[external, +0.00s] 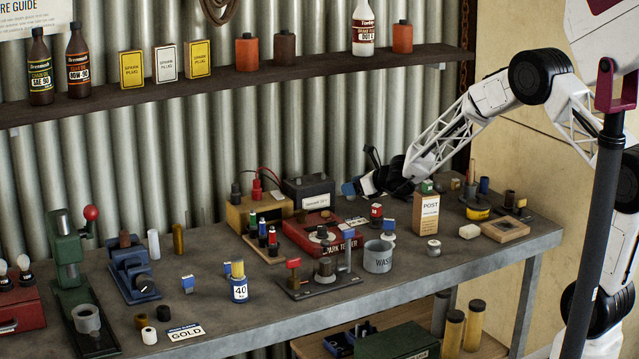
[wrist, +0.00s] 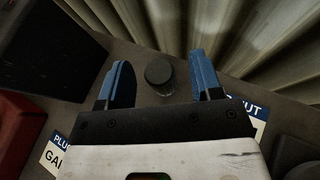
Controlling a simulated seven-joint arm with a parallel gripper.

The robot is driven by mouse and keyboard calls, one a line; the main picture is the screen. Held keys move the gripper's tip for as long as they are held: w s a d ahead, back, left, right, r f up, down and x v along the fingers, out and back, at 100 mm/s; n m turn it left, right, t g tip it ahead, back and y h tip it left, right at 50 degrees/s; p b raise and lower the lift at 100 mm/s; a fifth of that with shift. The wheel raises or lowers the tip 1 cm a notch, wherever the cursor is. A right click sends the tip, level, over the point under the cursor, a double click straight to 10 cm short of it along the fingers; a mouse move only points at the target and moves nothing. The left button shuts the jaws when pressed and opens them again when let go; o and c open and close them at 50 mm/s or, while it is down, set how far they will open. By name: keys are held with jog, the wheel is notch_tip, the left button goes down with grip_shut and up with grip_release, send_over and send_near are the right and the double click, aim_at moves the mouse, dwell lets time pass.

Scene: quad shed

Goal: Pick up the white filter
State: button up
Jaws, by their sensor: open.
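My gripper (external: 357,187) is at the back of the bench near the corrugated wall, pointing down and left. In the wrist view my gripper (wrist: 160,70) has its two blue fingers spread. A small dark round-topped cylinder (wrist: 159,76) shows between them, apart from both; its contact with the fingers is not seen. I cannot tell for sure which thing is the white filter. A small white ring-shaped roll (external: 149,336) lies at the front left of the bench, and a tall white cylinder (external: 153,244) stands farther back left. Both are far from my gripper.
A black box (external: 309,190) and a red tester box (external: 320,229) stand left of my gripper. A brown POST carton (external: 426,211) and a grey WASH cup (external: 378,257) stand in front of it. The shelf (external: 230,77) runs above. Bare bench (external: 440,270) shows at the front right.

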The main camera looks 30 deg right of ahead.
jog(key=shift+w+a+f, duration=0.15)
jog(key=shift+w+f, duration=0.05)
jog(key=shift+w, duration=0.05)
dwell(0.4)
jog(key=c, duration=1)
jog(key=shift+r, duration=0.15)
jog(key=shift+r, duration=1.45)
jog(key=shift+s+r, duration=0.2)
jog(key=s+d, duration=0.5)
jog(key=s, duration=0.4)
jog(key=s+d, duration=0.5)
jog(key=s, duration=0.4)
jog(key=s+d, duration=0.5)
jog(key=s, duration=0.4)
jog(key=shift+s+d, duration=0.25)
jog(key=shift+s, duration=0.05)
